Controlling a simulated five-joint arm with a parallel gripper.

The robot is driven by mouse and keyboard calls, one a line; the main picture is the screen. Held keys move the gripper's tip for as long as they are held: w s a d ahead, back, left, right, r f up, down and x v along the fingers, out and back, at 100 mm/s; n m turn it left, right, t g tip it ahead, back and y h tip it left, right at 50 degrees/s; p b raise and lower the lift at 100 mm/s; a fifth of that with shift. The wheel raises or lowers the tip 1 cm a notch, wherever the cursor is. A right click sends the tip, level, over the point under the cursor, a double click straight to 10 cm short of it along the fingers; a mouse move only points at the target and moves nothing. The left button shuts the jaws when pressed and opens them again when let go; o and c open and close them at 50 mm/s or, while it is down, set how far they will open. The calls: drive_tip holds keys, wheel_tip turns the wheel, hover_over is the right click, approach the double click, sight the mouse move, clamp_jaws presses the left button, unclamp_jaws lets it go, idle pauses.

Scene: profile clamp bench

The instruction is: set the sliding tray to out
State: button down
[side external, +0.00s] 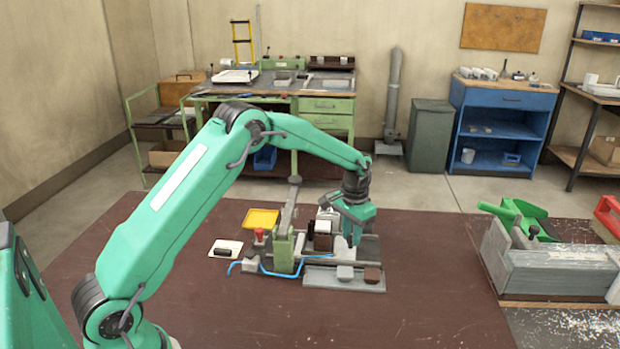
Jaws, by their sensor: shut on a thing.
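The profile clamp bench fixture stands on the brown table, with a green clamp body (284,252) and a tall grey lever (290,205). A flat grey tray (318,278) lies at its front, bearing a light grey block (345,273) and a brown block (372,275). It looks like the sliding tray, but its position along its travel cannot be told. My gripper (351,240) points down behind the tray at the fixture's right side. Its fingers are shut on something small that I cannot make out. A dark block with a pale top (323,236) stands just left of the fingers.
A yellow tray (262,218), a red knob (259,234) and a white plate (226,248) sit on the left. A blue cable (290,273) runs along the front. The front table is clear.

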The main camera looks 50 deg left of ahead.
drive_tip(key=shift+w+d+r, duration=0.1)
drive_tip(key=shift+w+d, duration=1.9)
drive_tip(key=shift+w, duration=0.15)
drive_tip(key=shift+d, duration=0.1)
drive_tip(key=c, duration=1.2)
unclamp_jaws()
drive_tip(key=shift+s, duration=0.1)
wheel_tip(320, 180, up, 8)
